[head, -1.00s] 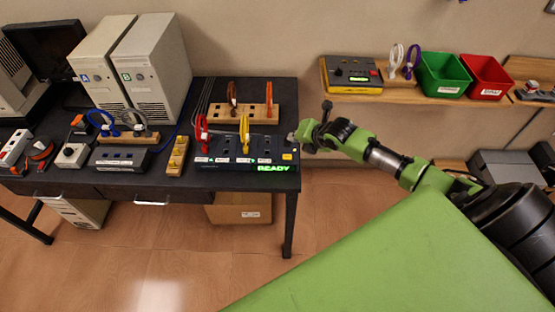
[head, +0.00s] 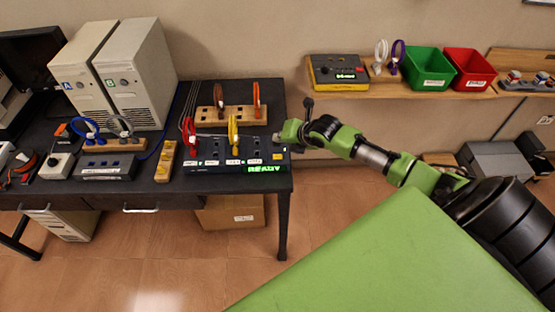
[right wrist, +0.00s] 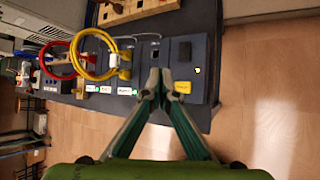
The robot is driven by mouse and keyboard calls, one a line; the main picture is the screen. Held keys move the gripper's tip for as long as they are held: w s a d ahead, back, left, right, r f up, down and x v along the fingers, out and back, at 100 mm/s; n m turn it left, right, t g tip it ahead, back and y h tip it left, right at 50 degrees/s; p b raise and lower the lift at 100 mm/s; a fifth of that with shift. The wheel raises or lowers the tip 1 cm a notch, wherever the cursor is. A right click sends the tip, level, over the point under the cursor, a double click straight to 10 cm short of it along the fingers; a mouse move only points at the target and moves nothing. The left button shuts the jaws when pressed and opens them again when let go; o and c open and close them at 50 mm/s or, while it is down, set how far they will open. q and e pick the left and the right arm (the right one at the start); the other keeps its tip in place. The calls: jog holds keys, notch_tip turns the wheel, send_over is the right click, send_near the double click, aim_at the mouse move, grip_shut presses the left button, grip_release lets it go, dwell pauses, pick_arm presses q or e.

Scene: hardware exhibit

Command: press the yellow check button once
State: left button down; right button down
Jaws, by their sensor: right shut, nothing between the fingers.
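A dark test panel (head: 225,166) with a green lit READY display (head: 264,169) lies at the front right of the black table. I cannot tell which is the pressing surface. My right gripper (head: 277,138) is shut and empty at the panel's back right corner. Its closed tips (right wrist: 160,76) appear left of the yellow label in the wrist view; contact cannot be told. My left gripper is out of view.
Red (head: 190,134) and yellow (head: 233,134) cable loops stand on the panel, close to the right gripper. A wooden block (head: 211,115) with brown and orange loops is behind. A wall shelf (head: 390,90) holds a yellow device (head: 339,72) and bins.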

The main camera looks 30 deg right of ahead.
aim_at(279, 158)
notch_tip(279, 158, down, 6)
jog(key=b, duration=0.4)
jog(key=shift+f, duration=0.1)
dwell(1.1)
jog(key=shift+f, duration=0.45)
jog(key=shift+f+b, duration=0.45)
jog(key=shift+b, duration=0.1)
dwell(0.4)
jog(key=shift+r+p, duration=0.8)
jog(key=shift+r, duration=0.1)
jog(key=shift+r, duration=0.1)
